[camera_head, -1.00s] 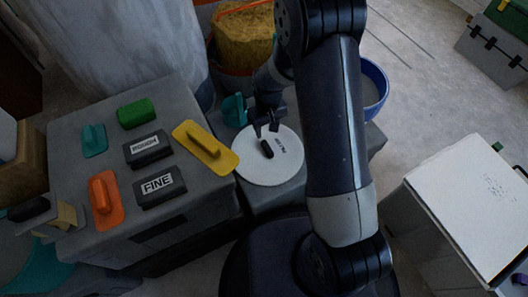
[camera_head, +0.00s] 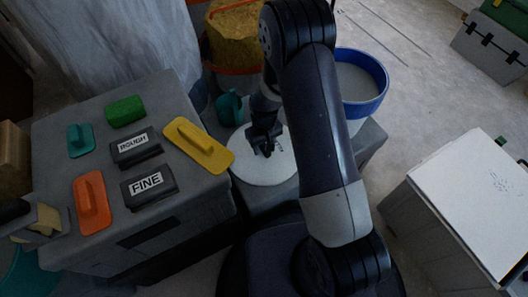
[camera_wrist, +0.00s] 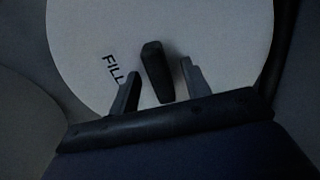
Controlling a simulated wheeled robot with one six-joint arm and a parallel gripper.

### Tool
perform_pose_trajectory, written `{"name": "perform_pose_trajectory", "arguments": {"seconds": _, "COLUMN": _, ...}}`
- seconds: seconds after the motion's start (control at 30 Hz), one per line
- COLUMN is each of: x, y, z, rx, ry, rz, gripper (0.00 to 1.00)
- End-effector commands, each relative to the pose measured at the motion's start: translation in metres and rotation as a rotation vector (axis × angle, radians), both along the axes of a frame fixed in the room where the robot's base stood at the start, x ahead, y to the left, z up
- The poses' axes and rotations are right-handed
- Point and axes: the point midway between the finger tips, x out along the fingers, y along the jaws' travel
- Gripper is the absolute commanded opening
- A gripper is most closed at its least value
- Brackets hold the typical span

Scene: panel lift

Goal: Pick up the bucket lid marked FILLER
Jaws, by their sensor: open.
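The bucket lid (camera_head: 252,171) is a white disc with a dark handle at its middle. It lies flat on a grey surface in the middle of the head view, partly hidden by my arm. In the wrist view the lid (camera_wrist: 200,35) fills much of the picture. The letters "FILL" show left of its black handle (camera_wrist: 157,72); the rest of the word is hidden behind a finger. My gripper (camera_wrist: 157,82) is open, with one finger on each side of the handle and gaps on both sides. In the head view my gripper (camera_head: 264,148) is over the lid's middle.
Left of the lid, a grey box top (camera_head: 60,125) holds a yellow float (camera_head: 200,148), an orange float (camera_head: 92,200), and blocks marked ROUGH (camera_head: 134,147) and FINE (camera_head: 148,182). A blue bucket (camera_head: 362,105) stands behind right. A teal object (camera_head: 229,107) stands close behind my gripper.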

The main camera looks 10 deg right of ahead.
Motion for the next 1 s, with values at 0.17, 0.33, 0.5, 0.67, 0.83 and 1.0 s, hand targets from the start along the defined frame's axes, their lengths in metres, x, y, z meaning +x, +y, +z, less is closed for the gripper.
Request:
{"name": "perform_pose_trajectory", "arguments": {"seconds": 0.17, "x": 0.0002, "y": 0.0, "z": 0.0012, "rx": 0.0, "ry": -0.001, "rz": 0.0, "gripper": 0.39}}
{"name": "perform_pose_trajectory", "arguments": {"seconds": 0.33, "x": 0.0003, "y": 0.0, "z": 0.0012, "rx": 0.0, "ry": -0.001, "rz": 0.0, "gripper": 0.25}}
{"name": "perform_pose_trajectory", "arguments": {"seconds": 0.5, "x": 0.0003, "y": 0.0, "z": 0.0013, "rx": 0.0, "ry": -0.001, "rz": 0.0, "gripper": 0.11}}
{"name": "perform_pose_trajectory", "arguments": {"seconds": 0.67, "x": 0.0003, "y": 0.0, "z": 0.0013, "rx": 0.0, "ry": -0.001, "rz": 0.0, "gripper": 0.0}}
{"name": "perform_pose_trajectory", "arguments": {"seconds": 0.83, "x": 0.0004, "y": 0.0001, "z": 0.0015, "rx": 0.0, "ry": -0.001, "rz": 0.0, "gripper": 0.0}}
{"name": "perform_pose_trajectory", "arguments": {"seconds": 1.0, "x": 0.0006, "y": 0.0001, "z": 0.0038, "rx": 0.001, "ry": -0.002, "rz": 0.0, "gripper": 0.0}}
